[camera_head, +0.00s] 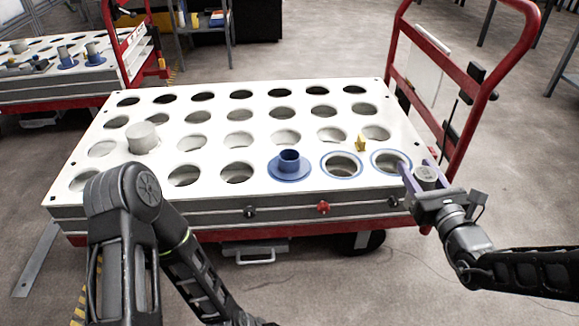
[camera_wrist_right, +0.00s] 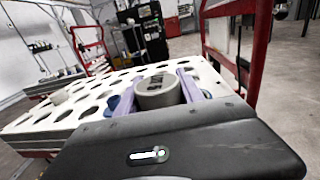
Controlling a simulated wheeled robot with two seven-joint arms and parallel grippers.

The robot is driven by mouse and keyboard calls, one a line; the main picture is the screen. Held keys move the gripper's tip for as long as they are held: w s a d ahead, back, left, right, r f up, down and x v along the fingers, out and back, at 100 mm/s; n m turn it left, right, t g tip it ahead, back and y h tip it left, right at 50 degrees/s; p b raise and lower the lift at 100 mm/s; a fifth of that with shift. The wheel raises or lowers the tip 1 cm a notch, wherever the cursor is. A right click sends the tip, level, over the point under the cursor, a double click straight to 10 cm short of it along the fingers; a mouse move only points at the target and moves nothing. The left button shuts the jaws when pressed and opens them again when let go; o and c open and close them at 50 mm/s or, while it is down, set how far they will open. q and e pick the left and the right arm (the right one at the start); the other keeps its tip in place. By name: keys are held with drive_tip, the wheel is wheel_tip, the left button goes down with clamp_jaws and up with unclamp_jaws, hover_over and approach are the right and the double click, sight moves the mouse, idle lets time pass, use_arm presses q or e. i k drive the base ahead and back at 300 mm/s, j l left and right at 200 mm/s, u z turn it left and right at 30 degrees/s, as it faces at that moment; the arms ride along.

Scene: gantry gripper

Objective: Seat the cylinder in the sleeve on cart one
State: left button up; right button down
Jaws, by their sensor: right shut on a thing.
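My right gripper (camera_head: 420,175) is at the right front edge of the near cart. It is shut on a grey cylinder (camera_head: 428,172). The wrist view shows the cylinder (camera_wrist_right: 155,92) upright between the purple fingers (camera_wrist_right: 155,95). A blue flanged sleeve (camera_head: 289,165) stands in the front row of holes on the cart's white top (camera_head: 262,138), to the left of my right gripper. Its centre looks open. The blue sleeve also shows partly in the wrist view (camera_wrist_right: 113,103), beside the left finger. My left arm enters at lower left, its gripper outside the picture.
Another grey cylinder (camera_head: 143,138) stands on the cart's left side. Two blue-ringed holes (camera_head: 342,168) and a small yellow piece (camera_head: 361,143) lie between sleeve and right gripper. A red handle frame (camera_head: 468,85) rises at right. A second cart (camera_head: 60,85) stands behind left.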

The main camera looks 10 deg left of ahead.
sight(288, 165)
drive_tip(key=u, duration=1.55)
drive_tip(key=i+l, duration=0.1)
drive_tip(key=l, duration=0.35)
drive_tip(key=i+l, duration=0.1)
drive_tip(key=l, duration=0.3)
drive_tip(key=i+l, duration=0.1)
drive_tip(key=l, duration=0.75)
drive_tip(key=i, duration=0.05)
